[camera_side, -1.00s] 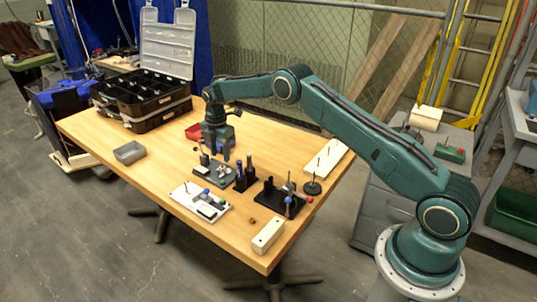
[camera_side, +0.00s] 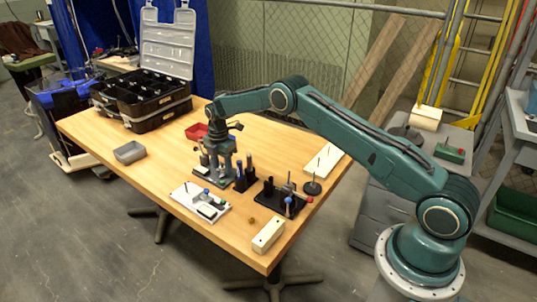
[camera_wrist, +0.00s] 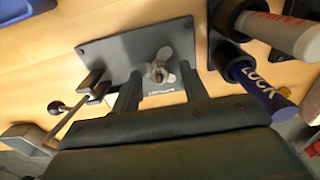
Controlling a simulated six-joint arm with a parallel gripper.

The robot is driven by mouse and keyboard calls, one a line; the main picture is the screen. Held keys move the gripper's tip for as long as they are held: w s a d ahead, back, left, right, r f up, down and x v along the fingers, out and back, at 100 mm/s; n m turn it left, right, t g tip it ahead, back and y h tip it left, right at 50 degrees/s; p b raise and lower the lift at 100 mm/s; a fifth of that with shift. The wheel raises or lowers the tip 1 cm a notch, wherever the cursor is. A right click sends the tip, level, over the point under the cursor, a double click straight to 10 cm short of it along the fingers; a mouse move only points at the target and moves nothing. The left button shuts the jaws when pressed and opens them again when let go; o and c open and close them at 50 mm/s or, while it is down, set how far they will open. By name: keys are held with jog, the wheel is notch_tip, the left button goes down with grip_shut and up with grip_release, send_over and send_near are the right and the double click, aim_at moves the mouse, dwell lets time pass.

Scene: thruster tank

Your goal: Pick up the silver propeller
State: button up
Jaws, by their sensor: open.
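The silver propeller (camera_wrist: 158,72) sits on a small hub on a dark grey plate (camera_wrist: 110,47) in the wrist view. In the side view the plate (camera_side: 202,179) lies on the table and my gripper hides most of the propeller. My gripper (camera_wrist: 159,80) is open, pointing down, with one finger on each side of the propeller. A gap shows between the propeller and each finger. In the side view my gripper (camera_side: 226,172) is low over the plate.
A black holder with blue and white tools (camera_side: 245,178) stands close to the right of the plate. A lever with a dark ball knob (camera_wrist: 57,107) is at its left. A red bin (camera_side: 196,131) is behind.

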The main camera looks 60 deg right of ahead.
grip_shut()
jog(key=shift+r, duration=0.1)
dwell(0.3)
notch_tip(320, 180, up, 20)
dwell(0.7)
jog(key=shift+d, duration=0.1)
dwell(0.5)
